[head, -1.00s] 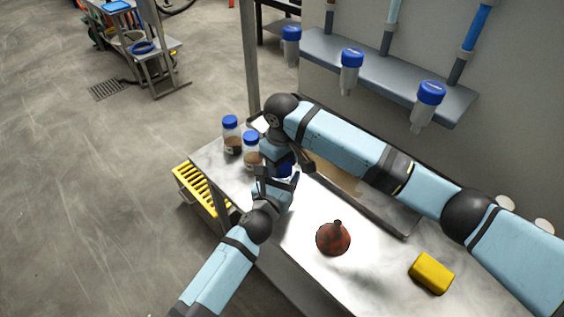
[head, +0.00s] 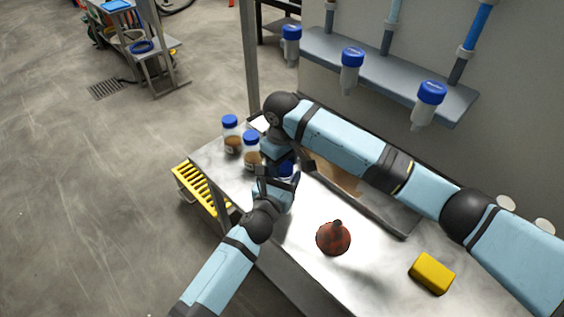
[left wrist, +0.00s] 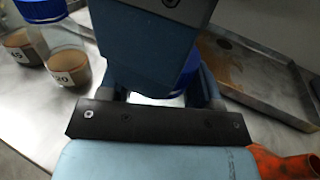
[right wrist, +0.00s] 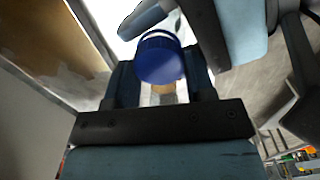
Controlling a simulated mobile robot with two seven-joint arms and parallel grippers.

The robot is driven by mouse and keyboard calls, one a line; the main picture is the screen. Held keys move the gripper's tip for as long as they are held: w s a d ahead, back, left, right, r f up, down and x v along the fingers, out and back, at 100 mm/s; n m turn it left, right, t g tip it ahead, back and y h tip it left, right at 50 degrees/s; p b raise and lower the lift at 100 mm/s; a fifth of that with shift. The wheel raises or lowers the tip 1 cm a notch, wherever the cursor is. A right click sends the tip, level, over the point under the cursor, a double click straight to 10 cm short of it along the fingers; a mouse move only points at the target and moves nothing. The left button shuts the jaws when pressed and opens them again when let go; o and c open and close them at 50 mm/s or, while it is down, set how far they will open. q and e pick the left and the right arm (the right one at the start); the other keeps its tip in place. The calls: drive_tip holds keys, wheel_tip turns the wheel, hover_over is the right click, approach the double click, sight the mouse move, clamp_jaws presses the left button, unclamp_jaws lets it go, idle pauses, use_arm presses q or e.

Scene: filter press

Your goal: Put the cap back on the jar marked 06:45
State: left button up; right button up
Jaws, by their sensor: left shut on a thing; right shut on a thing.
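A blue cap (right wrist: 160,58) sits between the fingertips of my right gripper (right wrist: 163,80), which is shut on it. Part of a jar (right wrist: 162,96) with tan contents shows just below the cap; I cannot tell whether the cap is seated on it. My left gripper (head: 280,182) is shut around this jar on the table. In the left wrist view, the arms hide most of the jar and its label. Two other blue-capped jars (head: 231,138) (head: 252,152) stand to the left; their partly visible labels end in 45 (left wrist: 15,56) and 20 (left wrist: 64,77).
A red funnel (head: 333,239) and a yellow sponge (head: 432,273) are on the metal table (head: 300,250). A shallow stained tray (head: 385,218) lies along the wall side, under my right arm. Blue-capped containers (head: 351,70) hang by the wall shelf (head: 390,80). A yellow rack (head: 203,190) is at the table's left end.

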use_arm(q)
drive_tip(key=shift+r, duration=0.25)
use_arm(e)
drive_tip(key=shift+r, duration=0.2)
use_arm(q)
drive_tip(key=shift+f, duration=0.2)
use_arm(e)
drive_tip(key=shift+r, duration=0.15)
drive_tip(key=shift+f, duration=0.4)
